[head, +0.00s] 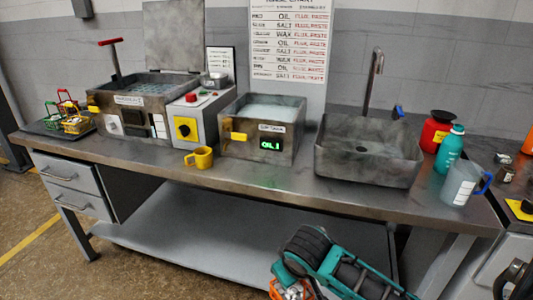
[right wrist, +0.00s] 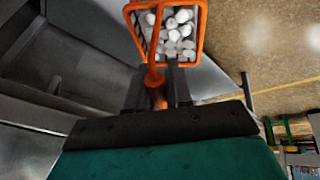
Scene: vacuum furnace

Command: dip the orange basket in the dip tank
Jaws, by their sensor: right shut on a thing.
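My right gripper (right wrist: 160,85) is shut on the handle of the orange basket (right wrist: 199,32), which holds several pale rounded pieces. In the head view the orange basket (head: 291,292) hangs low at the bottom edge, partly cut off, in front of the bench and below its top. The dip tank seems to be the open grey tank (head: 289,148) with a green display reading about "OIL 1", mid-bench and holding pale liquid. Its label is too small to read surely. A second tank (head: 131,118) with a raised lid stands further left. My left gripper is not in view.
A dark tray (head: 44,127) with red, green and yellow baskets sits at the bench's left end. Right of the tank are a sink (head: 367,152), a teal bottle (head: 450,148) and a clear jug (head: 459,184).

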